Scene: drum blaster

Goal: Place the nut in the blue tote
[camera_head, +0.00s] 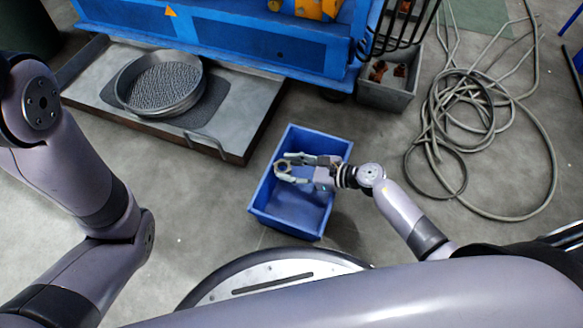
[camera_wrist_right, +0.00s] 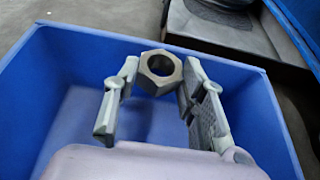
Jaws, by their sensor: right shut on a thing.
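The nut is a grey-brown metal hexagon with a round hole (camera_wrist_right: 160,66); in the head view it shows as a small ring (camera_head: 283,168). My right gripper (camera_head: 286,168) is shut on the nut, with its fingertips on either side of it, as the right wrist view shows (camera_wrist_right: 158,75). The blue tote (camera_head: 263,195) is an open box on the floor, and its walls also surround the gripper in the right wrist view (camera_wrist_right: 60,75). The gripper and nut are over the tote's opening; their exact height is hard to tell. My left arm is in the head view, but its gripper is not.
A low metal platform (camera_head: 235,140) with a round sieve-like pan (camera_head: 160,85) lies to the left of the tote. A blue machine (camera_head: 230,45) stands behind. A grey bin (camera_head: 388,95) and a coiled hose (camera_head: 455,110) are to the right. Grey floor is clear around the tote.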

